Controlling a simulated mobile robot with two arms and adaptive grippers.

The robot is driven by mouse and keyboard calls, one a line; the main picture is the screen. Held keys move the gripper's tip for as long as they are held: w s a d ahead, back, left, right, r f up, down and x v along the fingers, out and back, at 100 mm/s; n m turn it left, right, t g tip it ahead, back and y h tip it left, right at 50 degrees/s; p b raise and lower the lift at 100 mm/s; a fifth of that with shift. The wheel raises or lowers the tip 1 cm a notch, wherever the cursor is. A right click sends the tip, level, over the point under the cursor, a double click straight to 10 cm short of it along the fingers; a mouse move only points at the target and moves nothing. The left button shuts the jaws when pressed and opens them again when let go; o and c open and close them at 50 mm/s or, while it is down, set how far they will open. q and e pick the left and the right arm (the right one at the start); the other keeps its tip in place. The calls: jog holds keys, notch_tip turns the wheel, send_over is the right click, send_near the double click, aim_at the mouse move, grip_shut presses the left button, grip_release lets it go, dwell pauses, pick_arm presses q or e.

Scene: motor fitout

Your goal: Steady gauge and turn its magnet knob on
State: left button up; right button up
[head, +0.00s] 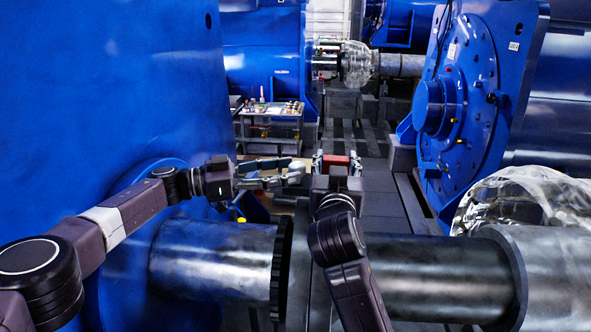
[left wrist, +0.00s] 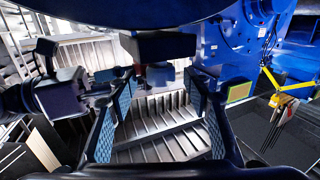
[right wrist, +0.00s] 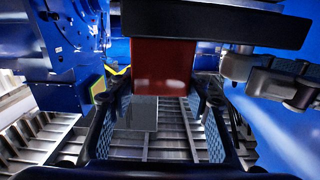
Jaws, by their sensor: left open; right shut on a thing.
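A red block (head: 336,161), which looks like part of the gauge, sits between the fingers of my right gripper (head: 337,164). In the right wrist view the red block (right wrist: 162,65) hangs under a dark bar, and the fingers close on its sides. My left gripper (head: 290,173) is open just left of it, fingers pointing right, with nothing between them. In the left wrist view a small bit of red (left wrist: 160,73) shows beyond the open fingers, below a dark block. I cannot make out the dial or the magnet knob.
A large shaft (head: 420,268) crosses below my arms. A blue housing (head: 110,90) stands close on the left and a blue flanged motor (head: 460,100) on the right. A tool cart (head: 270,125) stands behind. Clear plastic wrap (head: 515,200) lies at the right.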

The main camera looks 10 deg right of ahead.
aim_at(297, 169)
pick_arm(q)
jog(key=a, duration=0.8)
jog(key=shift+s+a, duration=0.4)
jog(key=shift+s, duration=0.05)
jog(key=shift+d, duration=0.1)
jog(key=d+r+n+t, duration=0.1)
jog(key=d+r+t, duration=0.1)
jog(key=d+t, duration=0.1)
jog(key=s+d+r+n+t, duration=0.1)
jog(key=d+n+t, duration=0.1)
jog(key=d+t, duration=0.1)
jog(key=d+r+n+t+y, duration=0.1)
jog(key=d+r+t, duration=0.1)
jog(key=d+t, duration=0.1)
jog(key=shift+s+d+r+n, duration=0.35)
jog(key=shift+d+n, duration=0.05)
jog(key=shift+d, duration=0.2)
jog(key=s+a+f+n+t+y, duration=0.4)
jog(key=s+a+f+n+y, duration=0.1)
jog(key=s+a+f+y, duration=0.1)
jog(key=x, duration=1.1)
jog(key=shift+w+d, duration=0.15)
jog(key=shift+d, duration=0.35)
